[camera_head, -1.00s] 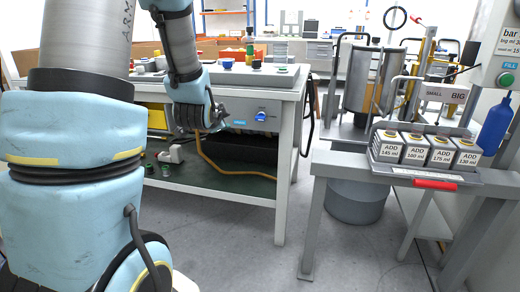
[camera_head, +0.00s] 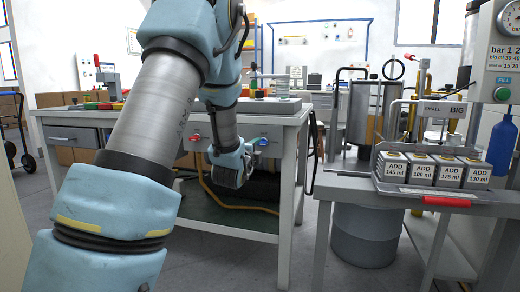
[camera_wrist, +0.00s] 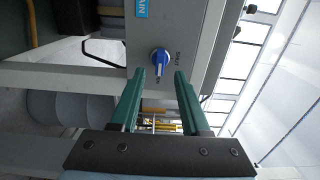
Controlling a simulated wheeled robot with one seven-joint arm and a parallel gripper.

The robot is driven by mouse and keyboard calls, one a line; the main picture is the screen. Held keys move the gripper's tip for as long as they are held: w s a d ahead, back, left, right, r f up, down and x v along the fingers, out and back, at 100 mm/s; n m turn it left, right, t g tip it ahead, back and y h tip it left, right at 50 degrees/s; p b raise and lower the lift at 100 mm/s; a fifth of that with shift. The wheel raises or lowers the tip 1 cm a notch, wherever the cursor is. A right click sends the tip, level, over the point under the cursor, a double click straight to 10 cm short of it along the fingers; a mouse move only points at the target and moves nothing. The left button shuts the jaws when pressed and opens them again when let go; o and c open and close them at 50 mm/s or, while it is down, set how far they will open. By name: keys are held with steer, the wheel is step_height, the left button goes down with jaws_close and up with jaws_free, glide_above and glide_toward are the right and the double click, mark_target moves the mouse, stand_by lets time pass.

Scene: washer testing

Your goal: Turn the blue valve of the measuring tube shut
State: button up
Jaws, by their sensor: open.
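The blue valve (camera_head: 263,141) is a small knob on the light front panel of the workbench, right of a red knob. In the wrist view the blue valve (camera_wrist: 159,60) has a white pointer line and sits beyond my fingertips, roughly between their lines. My gripper (camera_wrist: 160,76) has two green fingers spread apart, with nothing between them. In the head view my gripper (camera_head: 237,178) hangs just below and left of the valve, in front of the bench. I cannot tell how far the fingertips are from the knob. The measuring tube cannot be told apart with certainty.
The workbench (camera_head: 291,183) has an open lower shelf with a yellow hose (camera_head: 220,203). A red knob (camera_head: 195,138) is on the same panel. At right stands a grey table with several ADD boxes (camera_head: 435,170) and a red handle (camera_head: 446,201). Floor between the tables is clear.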

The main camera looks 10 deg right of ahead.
mark_target(261, 145)
steer(key=shift+x, duration=2.05)
steer(key=shift+c, duration=0.3)
jaws_close()
